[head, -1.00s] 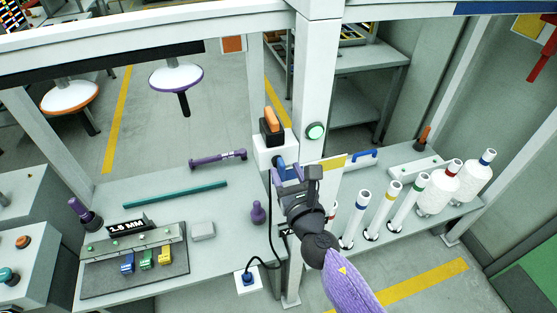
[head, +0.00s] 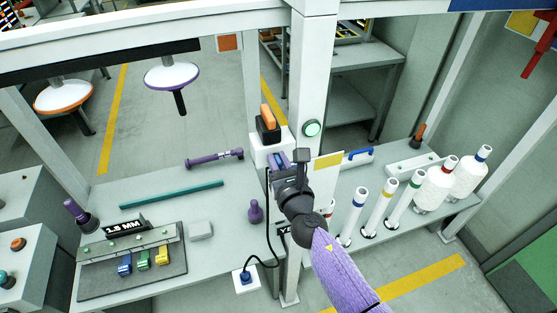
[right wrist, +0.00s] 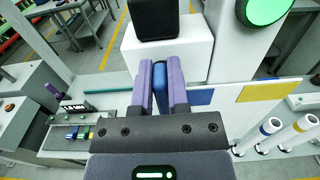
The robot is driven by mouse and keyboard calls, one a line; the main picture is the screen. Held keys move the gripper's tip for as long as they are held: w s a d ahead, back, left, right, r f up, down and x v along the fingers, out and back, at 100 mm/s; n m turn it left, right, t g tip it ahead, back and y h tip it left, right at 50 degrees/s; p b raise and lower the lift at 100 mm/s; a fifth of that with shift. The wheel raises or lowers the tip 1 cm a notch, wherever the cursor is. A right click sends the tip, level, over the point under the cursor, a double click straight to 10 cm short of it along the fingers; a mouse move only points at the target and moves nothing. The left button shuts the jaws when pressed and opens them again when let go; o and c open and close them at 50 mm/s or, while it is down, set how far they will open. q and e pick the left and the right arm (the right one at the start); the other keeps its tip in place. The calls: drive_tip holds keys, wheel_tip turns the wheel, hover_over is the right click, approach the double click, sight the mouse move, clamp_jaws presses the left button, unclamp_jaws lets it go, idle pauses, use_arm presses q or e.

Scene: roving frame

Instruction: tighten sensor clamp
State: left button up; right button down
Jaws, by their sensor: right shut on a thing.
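A white block (head: 262,152) stands beside the grey post and carries a black sensor body with an orange top (head: 267,123). My right gripper (head: 284,161) is at the front of this block. In the right wrist view its two purple fingers (right wrist: 161,88) are closed on a blue handle (right wrist: 160,84) at the front of the white block (right wrist: 185,50). Most of the blue handle is hidden between the fingers. The black sensor body also shows in the right wrist view (right wrist: 157,18). My left gripper is not in view.
A round green button (head: 311,128) is on the post just above. A black cable (head: 268,215) hangs from the block to a white socket box. A purple knob-shaped piece (head: 255,212) stands on the left bench. White tubes (head: 381,209) stand to the right.

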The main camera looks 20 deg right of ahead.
drive_tip(key=m, duration=0.2)
drive_tip(key=d+m+b, duration=0.1)
drive_tip(key=m, duration=0.2)
drive_tip(key=shift+f, duration=0.15)
drive_tip(key=shift+d+f+m+b, duration=0.2)
drive_tip(key=shift+f+m+b, duration=0.15)
drive_tip(key=shift+m, duration=1.8)
drive_tip(key=shift+d+f+m+b, duration=0.2)
drive_tip(key=shift+f+m+b, duration=0.15)
drive_tip(key=shift+m, duration=1.75)
drive_tip(key=shift+d+f+m+b, duration=0.25)
drive_tip(key=shift+m+b, duration=0.15)
drive_tip(key=shift+m, duration=1.75)
drive_tip(key=c, duration=0.6)
unclamp_jaws()
